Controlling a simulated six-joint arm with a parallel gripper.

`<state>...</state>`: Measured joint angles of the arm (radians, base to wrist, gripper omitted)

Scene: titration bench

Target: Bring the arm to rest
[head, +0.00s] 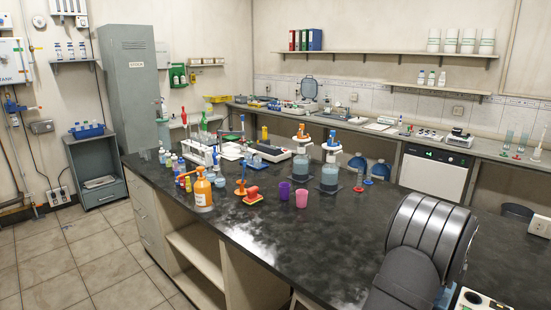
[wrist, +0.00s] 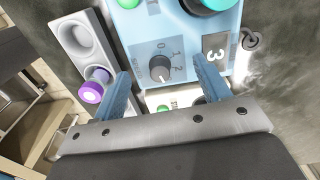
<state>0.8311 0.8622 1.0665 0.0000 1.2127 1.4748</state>
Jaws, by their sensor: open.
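In the wrist view my gripper (wrist: 161,68) is open, with its two blue fingers apart and nothing between their tips that they grip. The fingers are over a light blue device (wrist: 190,40) with a dark knob (wrist: 160,68) marked 0, 1, 2 and a label with a 3. The knob shows between the fingers; I cannot tell how far below them it is. In the head view my dark arm covers the lower right, and my gripper is not visible there.
A grey holder (wrist: 82,38) with a purple-capped vial (wrist: 92,92) is left of the fingers. On the black bench (head: 300,245) stand an orange bottle (head: 202,190), a purple cup (head: 284,190) and a pink cup (head: 301,198). The bench front middle is clear.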

